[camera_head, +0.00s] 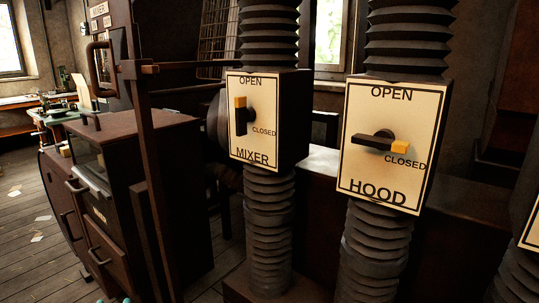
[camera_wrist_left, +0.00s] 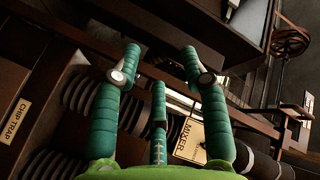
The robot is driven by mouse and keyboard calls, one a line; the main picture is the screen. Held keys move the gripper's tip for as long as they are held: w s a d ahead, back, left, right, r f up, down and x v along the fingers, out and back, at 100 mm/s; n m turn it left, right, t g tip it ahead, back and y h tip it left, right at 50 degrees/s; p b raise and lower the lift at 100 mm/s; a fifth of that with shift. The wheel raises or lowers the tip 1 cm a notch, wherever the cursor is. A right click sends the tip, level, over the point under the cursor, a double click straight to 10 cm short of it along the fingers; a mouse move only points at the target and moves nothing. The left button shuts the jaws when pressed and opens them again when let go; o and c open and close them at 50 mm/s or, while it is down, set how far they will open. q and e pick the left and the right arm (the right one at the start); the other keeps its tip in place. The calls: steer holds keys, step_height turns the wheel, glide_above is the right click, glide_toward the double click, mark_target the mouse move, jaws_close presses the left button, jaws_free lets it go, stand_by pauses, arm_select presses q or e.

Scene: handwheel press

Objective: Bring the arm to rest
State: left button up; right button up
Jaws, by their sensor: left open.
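My left gripper (camera_wrist_left: 160,58) shows in the left wrist view with its green fingers spread and nothing between them. In the head view only small teal tips show at the bottom edge, left of the middle. The MIXER panel (camera_head: 235,142) has its lever (camera_head: 241,116) upright, yellow end up toward OPEN. The HOOD panel (camera_head: 366,180) has its lever (camera_head: 378,141) lying across, yellow end right at CLOSED. In the wrist view the MIXER panel (camera_wrist_left: 187,145) lies behind the right finger, apart from it as far as I can tell. My right gripper is not in view.
Ribbed ducts (camera_head: 268,215) run above and below the panels. A dark metal post (camera_head: 148,160) and a cabinet with handles (camera_head: 125,150) stand at left. A CHIP TRAP label (camera_wrist_left: 17,119) and a handwheel (camera_wrist_left: 290,40) show in the wrist view. Wooden floor at far left is mostly clear.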

arm_select(q)
steer(key=s+d+f+n+g+h, duration=0.1)
steer(key=s+d+f+g+h, duration=0.1)
steer(key=s+d+f+g, duration=0.35)
steer(key=s+d+f+g+h, duration=0.1)
steer(key=s+d+f+g, duration=0.15)
steer(key=s+f, duration=0.6)
steer(key=s+d+f+n+g+h, duration=0.1)
steer(key=s+d+f+g+h, duration=0.2)
steer(key=s+f, duration=0.4)
step_height(320, 180, down, 15)
steer(key=s+g+y+p, duration=0.1)
steer(key=g+p, duration=0.1)
steer(key=p, duration=0.4)
steer(key=s+a+f+p, duration=0.1)
steer(key=s+f+p, duration=0.1)
steer(key=s+f, duration=0.3)
steer(key=s+a+f+g+p, duration=0.1)
steer(key=s+f, duration=0.4)
steer(key=s, duration=0.6)
steer(key=a+p, duration=0.1)
steer(key=p, duration=0.1)
steer(key=shift+s+p, duration=0.25)
steer(key=shift+p, duration=0.1)
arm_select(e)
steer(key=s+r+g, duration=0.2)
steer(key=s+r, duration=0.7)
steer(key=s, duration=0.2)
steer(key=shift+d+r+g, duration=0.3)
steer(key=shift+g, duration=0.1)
